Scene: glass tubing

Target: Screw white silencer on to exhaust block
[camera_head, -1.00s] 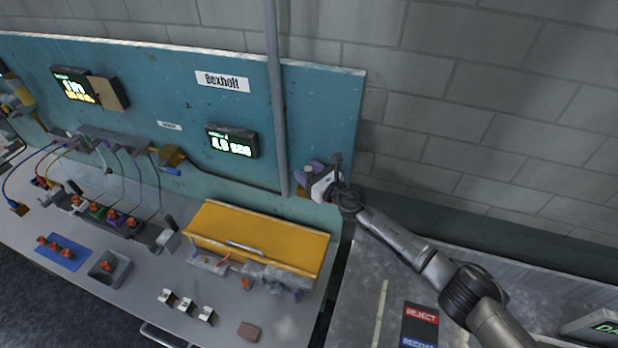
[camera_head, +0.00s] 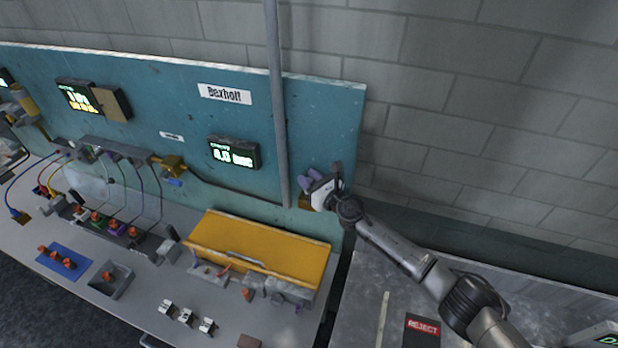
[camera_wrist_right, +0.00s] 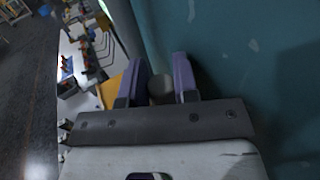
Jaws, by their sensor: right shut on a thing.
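My right gripper (camera_head: 310,178) is at the right end of the teal panel. Its purple fingers are shut on a small, dull pale rounded piece, apparently the white silencer (camera_wrist_right: 160,88), seen between the fingertips in the right wrist view. A brass-coloured block (camera_head: 304,201), likely the exhaust block, shows just below and left of the gripper, partly hidden by it. I cannot tell whether the silencer touches the block or is threaded in it. My left gripper is not in view.
A grey vertical pipe (camera_head: 278,110) runs just left of the gripper. A yellow cover (camera_head: 258,247) lies below on the bench. A small display (camera_head: 233,153) and a brass fitting (camera_head: 171,165) are on the panel. The wall at right is bare.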

